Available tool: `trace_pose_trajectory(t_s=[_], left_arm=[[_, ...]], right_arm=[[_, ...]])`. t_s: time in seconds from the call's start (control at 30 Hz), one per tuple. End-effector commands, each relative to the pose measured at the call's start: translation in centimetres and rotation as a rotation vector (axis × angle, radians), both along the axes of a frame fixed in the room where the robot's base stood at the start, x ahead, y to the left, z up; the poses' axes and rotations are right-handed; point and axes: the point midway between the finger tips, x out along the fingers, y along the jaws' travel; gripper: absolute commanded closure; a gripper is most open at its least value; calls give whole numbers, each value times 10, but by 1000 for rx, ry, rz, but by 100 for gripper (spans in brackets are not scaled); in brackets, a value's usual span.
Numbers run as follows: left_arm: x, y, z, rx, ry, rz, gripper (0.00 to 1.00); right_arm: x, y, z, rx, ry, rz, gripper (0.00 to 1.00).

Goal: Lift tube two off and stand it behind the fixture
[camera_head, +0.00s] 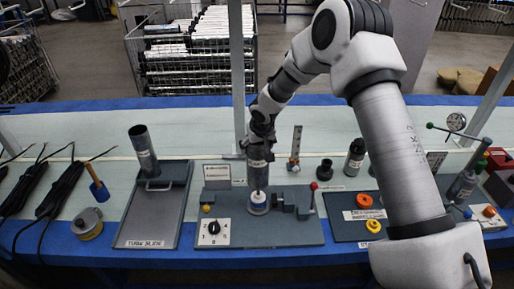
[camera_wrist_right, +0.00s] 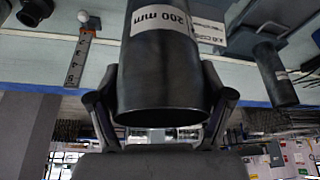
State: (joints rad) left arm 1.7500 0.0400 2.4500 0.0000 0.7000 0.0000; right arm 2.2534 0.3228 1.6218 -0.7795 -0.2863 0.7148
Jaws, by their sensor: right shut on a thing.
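My right gripper (camera_head: 258,140) is shut on a dark grey tube (camera_head: 258,168) and holds it upright over the middle fixture (camera_head: 285,232). The tube's lower end is at the white and blue spigot (camera_head: 258,203); I cannot tell whether they touch. In the right wrist view, the fingers (camera_wrist_right: 165,105) sit on both sides of the tube (camera_wrist_right: 165,65), near its open end. Its white label reads 200 mm. No number two is legible on it. My left gripper is not in view.
Behind the fixture stand a sign (camera_head: 217,174) and an upright scale (camera_head: 295,148). A short black cup (camera_head: 325,169) and a dark labelled tube (camera_head: 355,157) stand to the right. Another tube (camera_head: 143,152) stands on the left slide plate (camera_head: 155,215). The pale strip behind is mostly clear.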

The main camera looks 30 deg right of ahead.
Motion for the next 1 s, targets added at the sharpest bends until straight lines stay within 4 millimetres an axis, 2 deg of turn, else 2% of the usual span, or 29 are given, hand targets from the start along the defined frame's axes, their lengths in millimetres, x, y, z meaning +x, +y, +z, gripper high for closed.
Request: trace_pose_trajectory(t_s=[0.1, 1.0], left_arm=[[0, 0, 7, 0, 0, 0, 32], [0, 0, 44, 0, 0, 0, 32]], right_arm=[[1, 0, 11, 1, -2, -1, 71], [1, 0, 64, 1, -2, -1, 71]])
